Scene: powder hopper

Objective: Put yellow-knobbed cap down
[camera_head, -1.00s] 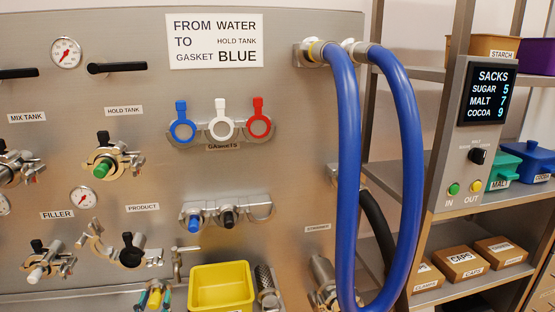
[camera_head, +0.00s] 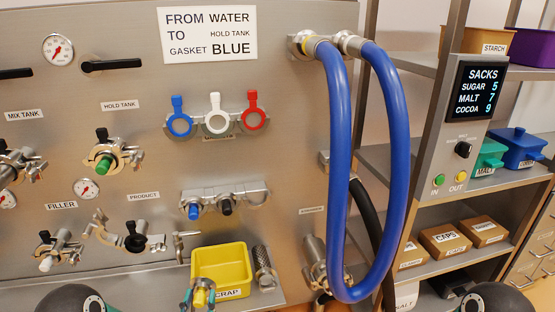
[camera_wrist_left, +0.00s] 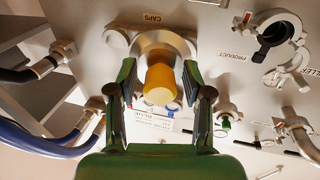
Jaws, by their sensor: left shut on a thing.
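My left gripper (camera_head: 198,293) is shut on the yellow-knobbed cap (camera_head: 200,298), low in the head view in front of the yellow scrap bin. In the left wrist view the yellow knob (camera_wrist_left: 160,86) sits between the two fingers (camera_wrist_left: 160,100), with the metal disc of the cap behind it. The caps rack (camera_head: 253,194) is on the panel above the bin. It holds a blue-knobbed cap (camera_head: 194,211) and a black-knobbed cap (camera_head: 226,207) at its left and middle; its right place looks empty. My right gripper is out of view.
The yellow scrap bin (camera_head: 220,259) and a metal mesh cylinder (camera_head: 264,266) stand below the rack. The product port (camera_head: 135,240) and its open clamp are to the left. A blue hose (camera_head: 338,160) hangs to the right.

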